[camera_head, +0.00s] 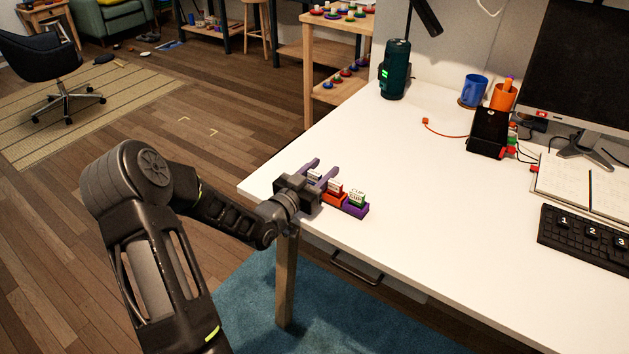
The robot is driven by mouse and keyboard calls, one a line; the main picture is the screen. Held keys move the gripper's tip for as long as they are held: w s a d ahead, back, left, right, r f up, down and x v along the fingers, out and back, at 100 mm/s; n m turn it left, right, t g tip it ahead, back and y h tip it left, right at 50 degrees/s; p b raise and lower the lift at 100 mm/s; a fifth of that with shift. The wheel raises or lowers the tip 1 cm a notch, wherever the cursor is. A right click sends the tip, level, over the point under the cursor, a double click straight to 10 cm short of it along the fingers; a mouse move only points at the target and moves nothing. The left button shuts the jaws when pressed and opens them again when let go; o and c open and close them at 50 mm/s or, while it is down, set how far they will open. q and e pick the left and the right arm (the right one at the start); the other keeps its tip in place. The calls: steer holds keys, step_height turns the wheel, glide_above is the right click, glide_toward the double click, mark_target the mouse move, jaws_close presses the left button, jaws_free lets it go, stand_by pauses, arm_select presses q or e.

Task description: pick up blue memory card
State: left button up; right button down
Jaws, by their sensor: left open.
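My left gripper (322,168) is open over the left end of a small row of card holders at the desk's near left edge. A card with a white and bluish top (315,176) shows between its two purple fingers; it looks like the blue memory card, but most of it is hidden by the gripper. I cannot tell whether the fingers touch it. To its right, a red and white card (334,187) stands in an orange holder (335,199), and a green and white card (357,198) stands in a purple holder (355,210). My right gripper is not in view.
The white desk (420,200) is clear around the holders. A dark green cylinder (395,70), blue cup (473,90), orange cup (503,97), black box (488,131), monitor (580,70), notebook (580,183) and keyboard (590,238) stand farther back and right.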

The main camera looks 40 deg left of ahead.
arm_select(q)
steer(key=shift+c, duration=0.3)
jaws_close()
stand_by(0.5)
